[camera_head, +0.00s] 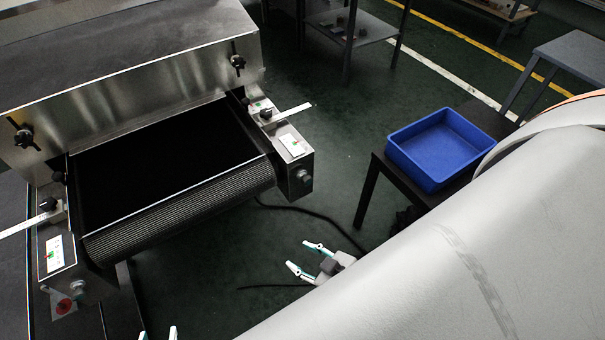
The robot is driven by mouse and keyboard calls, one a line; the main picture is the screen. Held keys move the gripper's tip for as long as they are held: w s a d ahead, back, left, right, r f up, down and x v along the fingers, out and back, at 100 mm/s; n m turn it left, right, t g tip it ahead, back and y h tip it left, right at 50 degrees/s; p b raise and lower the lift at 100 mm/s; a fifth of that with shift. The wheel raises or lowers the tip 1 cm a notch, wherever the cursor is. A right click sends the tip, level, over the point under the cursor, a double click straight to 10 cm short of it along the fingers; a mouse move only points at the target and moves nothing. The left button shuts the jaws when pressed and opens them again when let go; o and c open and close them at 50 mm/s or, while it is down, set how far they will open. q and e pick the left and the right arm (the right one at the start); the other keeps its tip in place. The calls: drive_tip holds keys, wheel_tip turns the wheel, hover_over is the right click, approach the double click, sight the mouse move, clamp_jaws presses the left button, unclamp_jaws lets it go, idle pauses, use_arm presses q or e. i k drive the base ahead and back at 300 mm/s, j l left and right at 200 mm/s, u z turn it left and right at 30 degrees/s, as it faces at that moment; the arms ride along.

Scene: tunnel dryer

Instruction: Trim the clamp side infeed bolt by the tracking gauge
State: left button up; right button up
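The dryer's infeed belt (165,160) is black, with a ribbed front roll. On its right rail a white gauge card (292,145) with red and green marks lies behind a bolt-like knob (303,176) on the end face. On the left rail a similar card (54,253) lies above a red round part (65,306) with a grey lever. I cannot tell which side is the clamp side. My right gripper (302,256) is open and empty, below and right of the belt end. My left gripper (158,335) shows only two separated fingertips at the bottom edge, apart from the dryer.
A blue bin (440,149) stands on a dark table (381,160) at the right. White strips (287,115) stick out from both rails. Black knobs (238,63) sit on the steel hood (120,80). My large white arm covers the lower right. Green floor before the belt holds a dark cable.

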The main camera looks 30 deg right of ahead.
sight(308, 180)
drive_tip(key=k+z, duration=0.1)
drive_tip(key=z, duration=0.9)
